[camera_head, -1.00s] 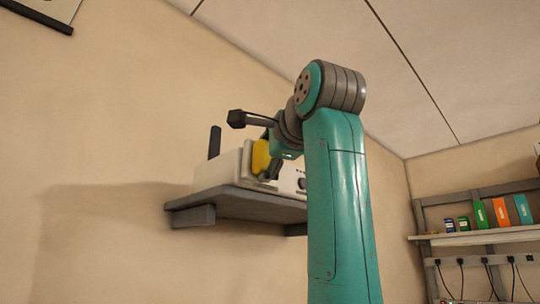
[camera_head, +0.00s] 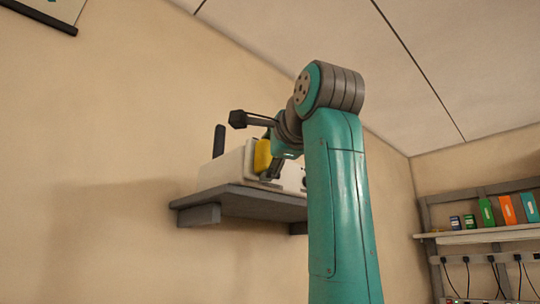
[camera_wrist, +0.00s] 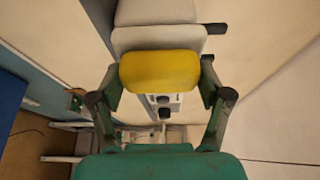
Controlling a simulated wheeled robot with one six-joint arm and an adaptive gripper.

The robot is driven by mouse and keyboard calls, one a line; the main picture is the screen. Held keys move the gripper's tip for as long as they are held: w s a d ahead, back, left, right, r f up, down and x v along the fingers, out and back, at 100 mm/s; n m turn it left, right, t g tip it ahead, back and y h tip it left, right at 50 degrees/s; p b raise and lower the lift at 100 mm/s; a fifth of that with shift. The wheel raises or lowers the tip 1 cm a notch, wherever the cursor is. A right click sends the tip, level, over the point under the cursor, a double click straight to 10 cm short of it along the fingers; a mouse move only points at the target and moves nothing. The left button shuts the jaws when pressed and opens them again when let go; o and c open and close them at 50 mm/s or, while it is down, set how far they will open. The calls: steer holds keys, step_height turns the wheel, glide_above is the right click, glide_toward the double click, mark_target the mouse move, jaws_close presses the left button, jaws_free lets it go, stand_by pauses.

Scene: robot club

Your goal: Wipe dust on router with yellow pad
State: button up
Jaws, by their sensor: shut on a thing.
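The router (camera_head: 226,168) appears to be the white box with a dark upright antenna on a grey wall shelf (camera_head: 245,203). In the wrist view its pale body (camera_wrist: 157,38) lies just beyond the pad, with a dark stub at the right. My gripper (camera_head: 267,164) is shut on the yellow pad (camera_head: 262,156), which is also between the fingers in the wrist view (camera_wrist: 160,72). The pad is upright at the router's front side. It looks very close, but I cannot tell whether they touch. No dust can be made out; the pad covers part of the router.
A white face with dark round knobs (camera_wrist: 164,104) shows below the pad in the wrist view. A wall rack (camera_head: 480,236) with colourful boxes and hanging cables stands at the right.

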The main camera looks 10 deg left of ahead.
steer(key=shift+w+a, duration=0.35)
steer(key=shift+a, duration=0.1)
steer(key=shift+w+d, duration=0.1)
steer(key=w+d, duration=0.2)
steer(key=w, duration=0.1)
steer(key=shift+d, duration=0.15)
stand_by(0.5)
steer(key=shift+s, duration=0.1)
steer(key=shift+s+a, duration=1.1)
steer(key=shift+a, duration=0.05)
steer(key=shift+s+a, duration=0.25)
steer(key=shift+s, duration=0.05)
steer(key=shift+c, duration=0.4)
steer(key=shift+s+d, duration=0.1)
